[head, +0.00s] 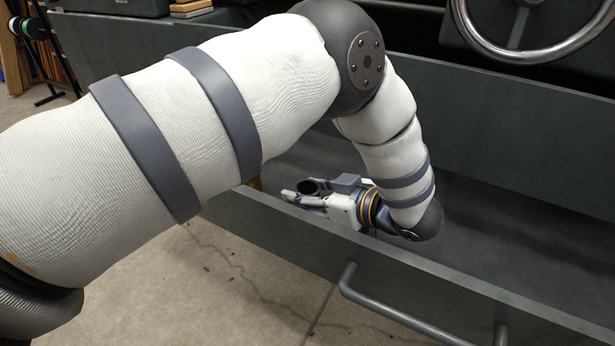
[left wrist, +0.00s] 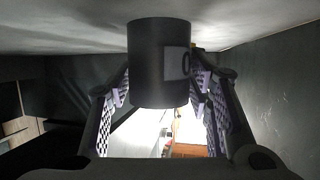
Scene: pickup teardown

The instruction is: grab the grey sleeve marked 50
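The dark grey sleeve (left wrist: 150,65) is a short cylinder in the middle of the left wrist view. A pale label on its right side shows a "0"; the rest of the label is turned out of sight. In the head view its dark round end (head: 308,187) shows between the fingers of my left gripper (head: 312,195), inside the truck bed near the side wall. In the left wrist view the fingers of my left gripper (left wrist: 160,88) press against both sides of the sleeve. I cannot tell whether the sleeve touches the bed floor. My right gripper is not in view.
The near bed wall (head: 390,265) with its bar handle (head: 400,315) runs across the head view. The far bed wall (head: 500,130) stands behind my arm. A steering wheel (head: 530,40) is at the upper right. The bed floor (head: 500,225) to the right is clear.

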